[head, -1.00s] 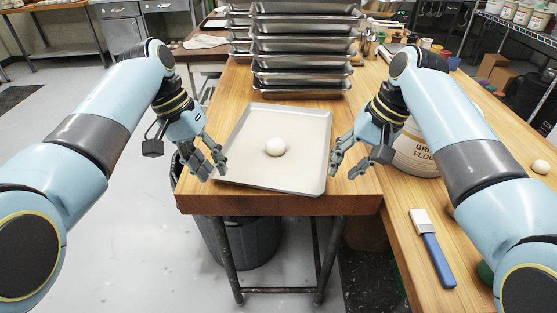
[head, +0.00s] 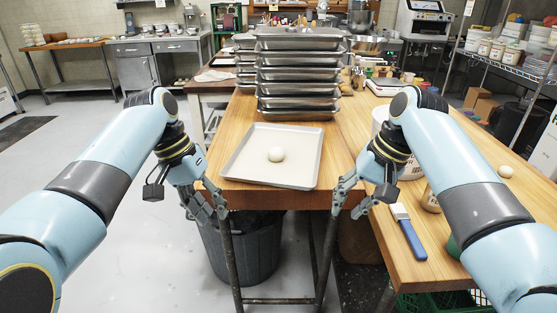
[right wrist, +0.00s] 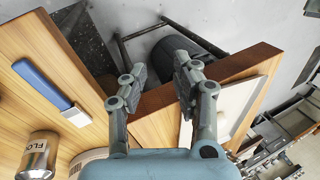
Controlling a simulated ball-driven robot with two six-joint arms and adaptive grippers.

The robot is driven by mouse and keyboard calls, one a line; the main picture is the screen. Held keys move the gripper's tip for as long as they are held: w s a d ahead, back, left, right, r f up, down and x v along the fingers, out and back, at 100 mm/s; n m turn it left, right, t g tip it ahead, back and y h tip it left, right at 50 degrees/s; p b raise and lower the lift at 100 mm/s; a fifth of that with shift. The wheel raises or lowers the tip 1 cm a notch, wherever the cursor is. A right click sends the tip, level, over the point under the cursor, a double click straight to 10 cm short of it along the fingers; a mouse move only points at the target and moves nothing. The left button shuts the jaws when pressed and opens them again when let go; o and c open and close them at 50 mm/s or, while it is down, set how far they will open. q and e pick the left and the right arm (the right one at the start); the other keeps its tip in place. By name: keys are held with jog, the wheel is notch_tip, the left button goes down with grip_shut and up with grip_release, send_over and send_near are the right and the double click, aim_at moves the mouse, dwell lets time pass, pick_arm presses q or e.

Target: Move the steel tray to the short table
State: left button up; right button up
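The steel tray (head: 305,180) is a shallow, pale tray with a metal rim, lying flat on a wooden tabletop (head: 340,170) near its front edge. A round white dough ball (head: 276,154) sits in its middle. In the right wrist view part of the tray (right wrist: 236,100) shows beyond the fingers. My left gripper (head: 208,208) is open and empty at the table's front left corner, apart from the tray. My right gripper (head: 352,205) is open and empty at the front right, also apart from the tray; its spread fingers show in the right wrist view (right wrist: 158,78). I cannot tell which table is the short one.
A tall stack of metal trays (head: 298,75) stands behind the tray. A blue-handled brush (head: 410,235) and flour tub (right wrist: 90,158) are on the right counter (head: 385,265). A dark bin (head: 240,245) stands under the table. Another wooden table (head: 65,46) is at the back left; floor there is open.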

pick_arm(q)
jog(key=shift+w, duration=0.15)
pick_arm(e)
jog(key=v, duration=1)
jog(key=shift+w+d+r, duration=0.2)
jog(key=shift+w+r, duration=0.2)
jog(key=shift+w, duration=0.1)
